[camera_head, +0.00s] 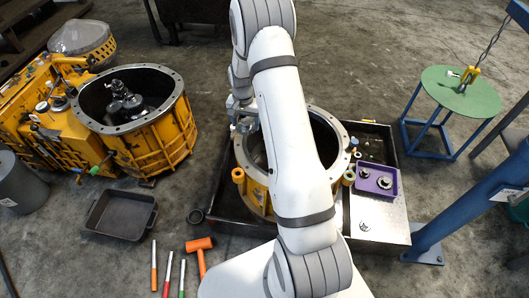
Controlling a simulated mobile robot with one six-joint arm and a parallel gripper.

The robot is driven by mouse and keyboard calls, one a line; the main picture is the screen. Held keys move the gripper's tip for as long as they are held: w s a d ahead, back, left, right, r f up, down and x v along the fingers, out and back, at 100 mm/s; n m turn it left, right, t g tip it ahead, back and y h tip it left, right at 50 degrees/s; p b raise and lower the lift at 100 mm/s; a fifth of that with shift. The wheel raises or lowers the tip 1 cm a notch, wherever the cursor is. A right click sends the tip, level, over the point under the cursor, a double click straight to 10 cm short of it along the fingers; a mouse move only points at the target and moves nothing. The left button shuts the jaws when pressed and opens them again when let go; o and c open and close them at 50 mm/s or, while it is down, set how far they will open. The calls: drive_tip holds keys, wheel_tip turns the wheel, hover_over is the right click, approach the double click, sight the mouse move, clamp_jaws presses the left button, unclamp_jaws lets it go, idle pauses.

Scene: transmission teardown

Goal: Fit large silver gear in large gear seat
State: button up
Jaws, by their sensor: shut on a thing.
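My white arm reaches over the yellow round housing (250,185) in the middle of the view. My gripper (243,117) is at the housing's upper left rim, partly hidden by my arm. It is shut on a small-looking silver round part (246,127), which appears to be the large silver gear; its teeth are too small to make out. The gear is at or just above the rim, and I cannot tell whether it touches. The large gear seat cannot be made out; much of the housing's dark inside is hidden behind my arm.
The housing stands in a dark metal tray (225,222). A purple tray (388,181) with small gears lies to the right. A second yellow housing (160,135) stands left. An empty black bin (103,228), an orange mallet (199,247) and a green round table (452,97) are around.

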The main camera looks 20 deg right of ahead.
drive_tip(key=shift+w+d+f+m+b, duration=0.85)
drive_tip(key=shift+d+f+b, duration=0.65)
drive_tip(key=shift+f+b, duration=2.8)
drive_tip(key=shift+w+d+f+m+b, duration=0.65)
drive_tip(key=shift+d+f+m+b, duration=0.65)
drive_tip(key=shift+f+b, duration=2.95)
drive_tip(key=shift+w+d+f+m+b, duration=0.75)
drive_tip(key=shift+d+f+b, duration=1.35)
drive_tip(key=shift+f, duration=3.9)
drive_tip(key=shift+a+f+b, duration=0.15)
drive_tip(key=shift+a+b, duration=0.35)
drive_tip(key=shift+f+b, duration=0.6)
drive_tip(key=shift+f, duration=0.75)
drive_tip(key=shift+s+f, duration=0.2)
drive_tip(key=o, duration=1.5)
drive_tip(key=shift+s+f, duration=0.1)
drive_tip(key=r+p, duration=0.1)
drive_tip(key=r, duration=0.2)
drive_tip(key=r+p, duration=0.1)
drive_tip(key=r, duration=0.5)
drive_tip(key=shift+w+p, duration=0.25)
drive_tip(key=shift+p, duration=0.15)
